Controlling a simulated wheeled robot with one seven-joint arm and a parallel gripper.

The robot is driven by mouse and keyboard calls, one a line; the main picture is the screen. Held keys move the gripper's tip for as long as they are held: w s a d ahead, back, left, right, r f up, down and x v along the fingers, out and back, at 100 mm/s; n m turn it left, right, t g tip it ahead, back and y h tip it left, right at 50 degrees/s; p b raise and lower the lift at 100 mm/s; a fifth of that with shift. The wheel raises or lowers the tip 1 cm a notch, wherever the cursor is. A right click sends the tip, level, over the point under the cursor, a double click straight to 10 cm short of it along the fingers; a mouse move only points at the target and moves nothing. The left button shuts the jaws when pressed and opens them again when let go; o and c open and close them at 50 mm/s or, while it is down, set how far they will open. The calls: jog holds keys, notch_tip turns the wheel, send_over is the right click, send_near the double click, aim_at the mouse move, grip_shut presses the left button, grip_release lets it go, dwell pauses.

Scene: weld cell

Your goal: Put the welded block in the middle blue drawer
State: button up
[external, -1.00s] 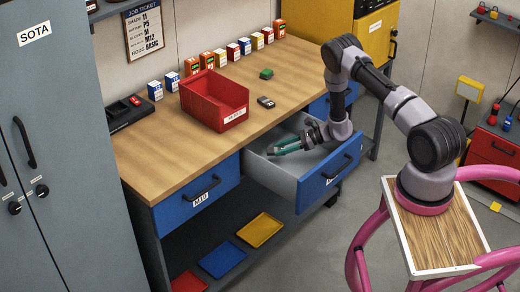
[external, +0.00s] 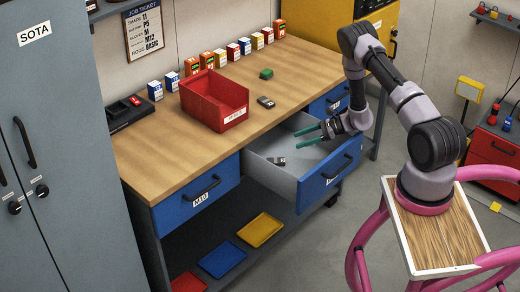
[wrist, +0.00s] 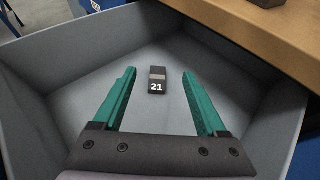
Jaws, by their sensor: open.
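A small dark block (external: 277,161) with a lighter band lies on the floor of the open middle blue drawer (external: 345,168). In the wrist view the block (wrist: 157,78) shows the number 21 and lies between the lines of my fingers, beyond their tips and apart from them. My gripper (external: 299,139) is open and empty, its teal fingers over the drawer, above and to the right of the block in the external view. The wrist view shows both fingers (wrist: 159,85) spread, with the grey drawer walls around.
The wooden worktop (external: 180,160) overhangs the drawer's back. On it are a red bin (external: 205,100), another dark block (external: 265,102), a green block (external: 266,74) and a row of small boxes. The left drawer (external: 200,197) and right drawer (external: 325,103) are closed.

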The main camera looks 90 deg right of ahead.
jog(key=w+a+r+n+g+y, duration=0.1)
jog(key=w+a+r+n+y, duration=0.2)
jog(key=r, duration=0.5)
jog(key=w+a+r+n+y, duration=0.2)
jog(key=w+a+r+n, duration=0.1)
jog(key=w+a+r, duration=0.4)
jog(key=w+a+r+n+g+y, duration=0.1)
jog(key=w+a+r+n+g, duration=0.15)
jog(key=a+r+n, duration=0.45)
jog(key=w+a+r+n+g+y, duration=0.1)
jog(key=a+r+n+g+y, duration=0.15)
jog(key=a+r, duration=0.7)
jog(key=s+a+r+n+g+h, duration=0.1)
jog(key=s+a+r+n+g, duration=0.15)
jog(key=a+r+n, duration=0.4)
jog(key=s+a+r+n+g+h, duration=0.1)
jog(key=s+a+r+h, duration=0.15)
jog(key=a, duration=0.75)
jog(key=s+a+r+n+t+h, duration=0.3)
jog(key=s+a+r+n, duration=0.5)
jog(key=s, duration=0.4)
jog(key=shift+s+a+n, duration=0.35)
jog(key=shift+a+n, duration=0.15)
jog(key=shift+a, duration=0.6)
